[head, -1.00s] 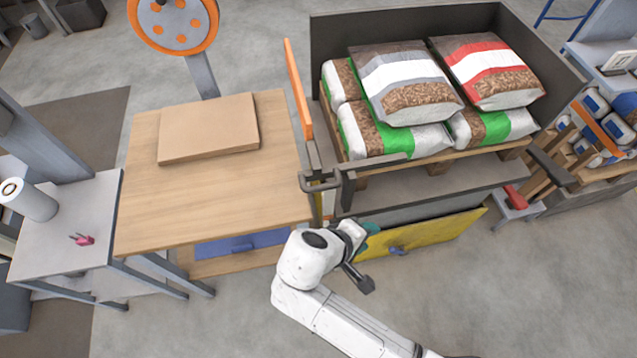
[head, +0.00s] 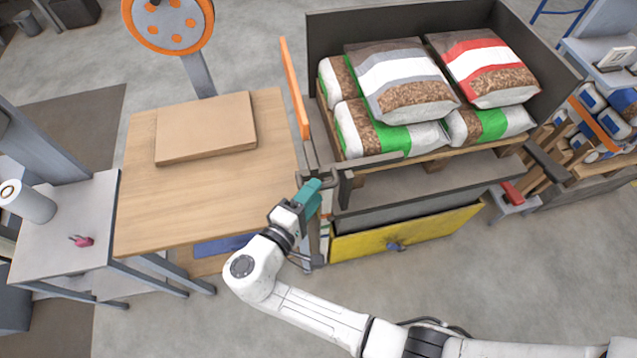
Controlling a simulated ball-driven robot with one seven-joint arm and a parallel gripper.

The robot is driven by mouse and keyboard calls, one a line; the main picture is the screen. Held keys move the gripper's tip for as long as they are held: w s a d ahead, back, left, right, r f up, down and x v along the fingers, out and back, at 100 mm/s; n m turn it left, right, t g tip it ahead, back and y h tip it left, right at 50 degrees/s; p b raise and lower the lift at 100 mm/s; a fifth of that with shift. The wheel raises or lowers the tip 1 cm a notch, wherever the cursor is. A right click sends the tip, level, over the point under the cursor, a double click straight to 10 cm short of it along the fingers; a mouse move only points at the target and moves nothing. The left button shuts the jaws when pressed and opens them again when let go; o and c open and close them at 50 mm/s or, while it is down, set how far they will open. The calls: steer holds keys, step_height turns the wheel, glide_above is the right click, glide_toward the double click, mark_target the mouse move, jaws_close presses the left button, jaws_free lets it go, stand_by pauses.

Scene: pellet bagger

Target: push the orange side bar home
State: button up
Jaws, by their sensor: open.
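The orange side bar (head: 294,88) is a long flat bar along the left side of the dark pallet bay, between the bay and the wooden table. Its near end lies just beyond a dark grey bracket. A second, smaller orange bar (head: 600,124) shows at the far right.
Pellet bags (head: 400,78) are stacked on a pallet inside the dark-walled bay (head: 400,21). A yellow-fronted drawer (head: 435,232) is below it. The wooden table (head: 200,200) carries a flat cardboard piece (head: 207,128). A red handle (head: 512,192) is at the right. Open floor lies in front.

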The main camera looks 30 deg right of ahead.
steer(key=shift+x, duration=1.5)
jaws_close()
